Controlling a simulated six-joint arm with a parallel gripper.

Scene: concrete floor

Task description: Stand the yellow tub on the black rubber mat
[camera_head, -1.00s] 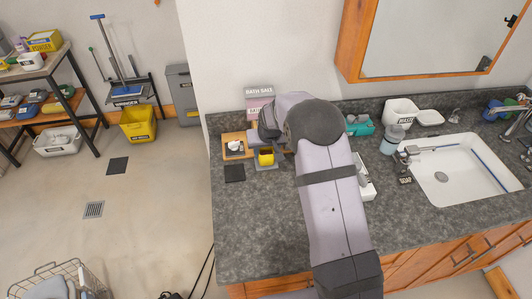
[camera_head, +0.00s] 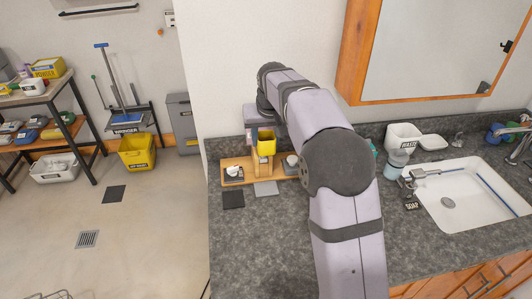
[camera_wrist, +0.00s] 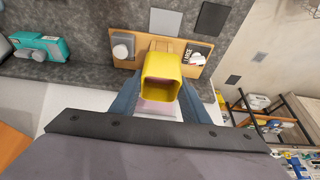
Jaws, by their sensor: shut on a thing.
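The yellow tub (camera_head: 266,143) is in my gripper (camera_head: 262,135), upright and raised above a wooden tray on the counter. In the wrist view the tub (camera_wrist: 162,72) sits between the two fingers of my gripper (camera_wrist: 163,90), its open mouth facing the camera and its inside looking empty. The black mat (camera_head: 233,199) lies flat and bare on the counter, to the front left of the tub. It also shows in the wrist view (camera_wrist: 212,18) at the top, beyond the tray. The gripper's fingertips are partly hidden by the tub.
The wooden tray (camera_head: 232,181) holds a white-topped item at each end. A grey pad (camera_head: 266,188) lies right of the black mat. A teal box (camera_wrist: 40,47) stands beside the tray. Another dark square (camera_head: 114,194) lies on the floor. The counter in front of the mats is clear.

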